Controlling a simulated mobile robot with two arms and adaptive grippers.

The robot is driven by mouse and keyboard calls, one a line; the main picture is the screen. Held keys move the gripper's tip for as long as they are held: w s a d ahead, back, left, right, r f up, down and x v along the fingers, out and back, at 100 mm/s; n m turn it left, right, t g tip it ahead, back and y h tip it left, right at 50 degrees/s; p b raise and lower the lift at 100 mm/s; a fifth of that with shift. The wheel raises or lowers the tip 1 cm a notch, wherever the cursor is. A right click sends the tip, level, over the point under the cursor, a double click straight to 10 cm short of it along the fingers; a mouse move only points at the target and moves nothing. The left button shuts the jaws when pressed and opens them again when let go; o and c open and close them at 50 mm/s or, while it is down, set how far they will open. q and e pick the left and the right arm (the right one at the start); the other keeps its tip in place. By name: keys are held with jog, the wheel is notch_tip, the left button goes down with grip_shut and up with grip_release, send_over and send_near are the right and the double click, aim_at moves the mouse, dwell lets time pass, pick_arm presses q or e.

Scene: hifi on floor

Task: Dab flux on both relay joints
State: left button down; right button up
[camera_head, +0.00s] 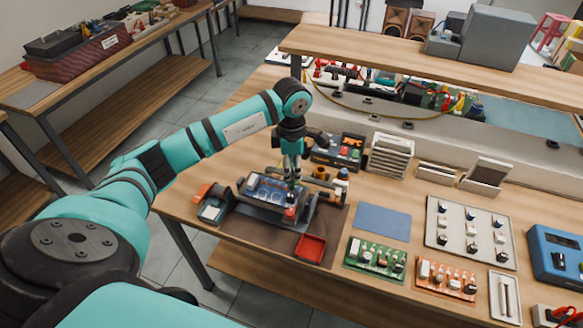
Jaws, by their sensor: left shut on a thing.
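My left gripper (291,178) is over the workbench, pointing down at the right part of a clamped board. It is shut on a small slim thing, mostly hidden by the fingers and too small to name. The blue circuit board (264,187) lies in a holder frame (246,197) on a dark mat. A small red and white part (291,212) shows just below the gripper tip, at the holder's right front. I cannot tell whether the held thing touches the board. The relay joints are too small to make out. My right gripper is not in view.
A red tray (310,248) lies in front of the holder. A blue mat (383,220), a green board (375,257), an orange board (446,279) and a parts tray (468,252) lie to the right. A raised shelf (400,62) spans the back.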

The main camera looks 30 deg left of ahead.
pick_arm(q)
jog(key=shift+f, duration=0.25)
jog(key=shift+b, duration=0.4)
dwell(1.2)
jog(key=shift+r+p, duration=1.35)
jog(key=shift+r, duration=0.95)
jog(key=shift+f, duration=0.15)
jog(key=shift+w+d+f+b, duration=0.1)
jog(key=shift+d+f+b, duration=0.25)
jog(key=shift+f+b, duration=0.4)
jog(key=shift+w+d+f+b, duration=0.2)
jog(key=shift+d+f+b, duration=0.55)
jog(key=shift+f, duration=0.25)
jog(key=shift+b, duration=0.35)
